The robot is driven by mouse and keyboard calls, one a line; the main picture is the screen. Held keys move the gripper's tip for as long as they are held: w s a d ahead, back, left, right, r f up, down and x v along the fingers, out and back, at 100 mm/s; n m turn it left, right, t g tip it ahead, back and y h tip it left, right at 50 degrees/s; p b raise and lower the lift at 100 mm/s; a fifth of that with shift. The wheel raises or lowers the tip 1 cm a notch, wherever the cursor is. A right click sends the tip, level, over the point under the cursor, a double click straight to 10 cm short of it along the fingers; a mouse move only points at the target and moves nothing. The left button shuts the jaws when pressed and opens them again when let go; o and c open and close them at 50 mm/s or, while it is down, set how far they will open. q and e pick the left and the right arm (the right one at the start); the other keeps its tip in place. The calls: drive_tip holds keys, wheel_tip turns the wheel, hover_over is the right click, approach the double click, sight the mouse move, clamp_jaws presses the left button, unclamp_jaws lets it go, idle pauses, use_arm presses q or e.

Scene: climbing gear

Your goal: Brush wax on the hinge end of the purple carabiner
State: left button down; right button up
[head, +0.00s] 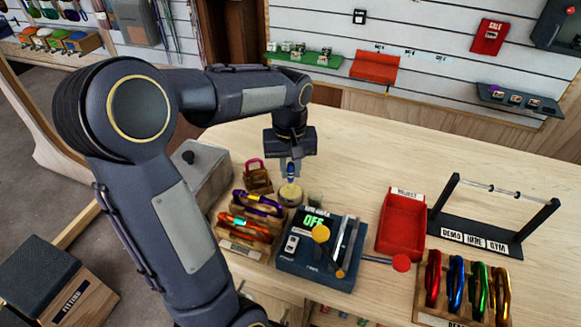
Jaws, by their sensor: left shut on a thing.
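My left gripper (291,160) points down over the table and is shut on a small blue-handled tool, apparently the brush (291,172). The brush's lower end is at a round tin with a pale yellow top (290,192), apparently the wax; I cannot tell whether the bristles touch it. The purple carabiner (258,203) lies in a wooden rack (237,247) just left of the tin, above an orange carabiner (246,226). Its hinge end is too small to make out. My right gripper is out of view.
A dark blue device reading "OFF" (290,258) stands close in front of the tin. Right of it are a red tray (401,225), a black bar stand (475,236) and a rack of coloured carabiners (455,287). A grey box (203,172) stands left. The table's back is clear.

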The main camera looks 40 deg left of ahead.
use_arm(q)
drive_tip(key=shift+r+p, duration=2.15)
drive_tip(key=shift+r, duration=0.65)
drive_tip(key=shift+f, duration=0.1)
